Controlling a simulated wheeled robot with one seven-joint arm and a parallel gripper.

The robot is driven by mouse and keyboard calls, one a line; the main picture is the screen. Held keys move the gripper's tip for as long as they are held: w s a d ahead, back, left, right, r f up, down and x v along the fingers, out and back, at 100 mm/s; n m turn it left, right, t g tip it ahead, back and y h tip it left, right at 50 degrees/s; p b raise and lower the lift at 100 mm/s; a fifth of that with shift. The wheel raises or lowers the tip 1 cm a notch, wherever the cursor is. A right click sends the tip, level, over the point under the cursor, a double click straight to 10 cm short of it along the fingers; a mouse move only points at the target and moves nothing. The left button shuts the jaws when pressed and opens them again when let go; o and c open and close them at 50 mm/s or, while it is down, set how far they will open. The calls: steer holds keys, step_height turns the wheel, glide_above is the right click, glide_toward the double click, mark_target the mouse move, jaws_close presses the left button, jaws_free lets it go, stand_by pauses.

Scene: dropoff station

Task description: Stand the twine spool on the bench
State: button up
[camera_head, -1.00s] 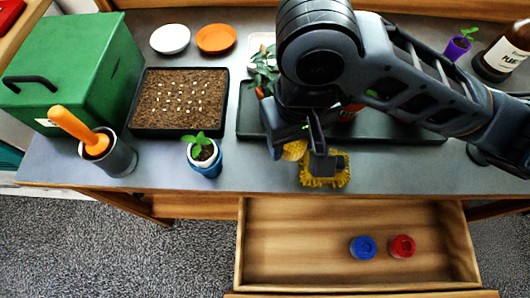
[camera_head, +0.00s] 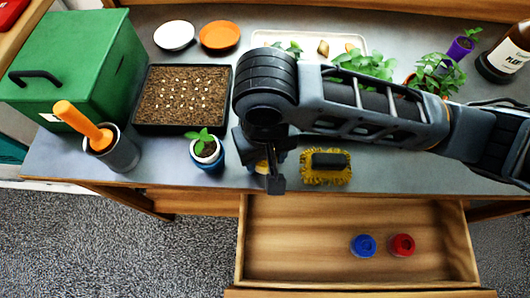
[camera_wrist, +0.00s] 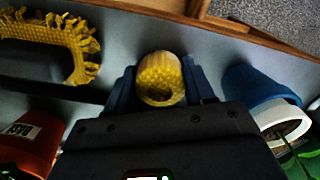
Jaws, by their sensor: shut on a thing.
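The twine spool is a short yellow cylinder. In the wrist view the spool (camera_wrist: 160,78) sits between the two blue fingers of my gripper (camera_wrist: 162,85), one end facing the camera. In the head view only a small yellow part of the spool (camera_head: 262,167) shows beside my gripper (camera_head: 268,180), which hides the rest. My gripper is shut on it, over the front part of the grey bench (camera_head: 60,165). I cannot tell whether the spool touches the bench top.
A yellow-bristled brush (camera_head: 325,178) lies just right of my gripper. A blue pot with a seedling (camera_head: 208,157) stands close on the left. Below the front edge, an open drawer (camera_head: 310,270) holds a blue lid (camera_head: 363,246) and a red lid (camera_head: 402,245). Potted plants stand behind my arm.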

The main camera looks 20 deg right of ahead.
steer(key=shift+f, duration=0.15)
steer(key=o, duration=1)
step_height(320, 180, up, 12)
steer(key=shift+r+p, duration=0.2)
steer(key=shift+p, duration=0.7)
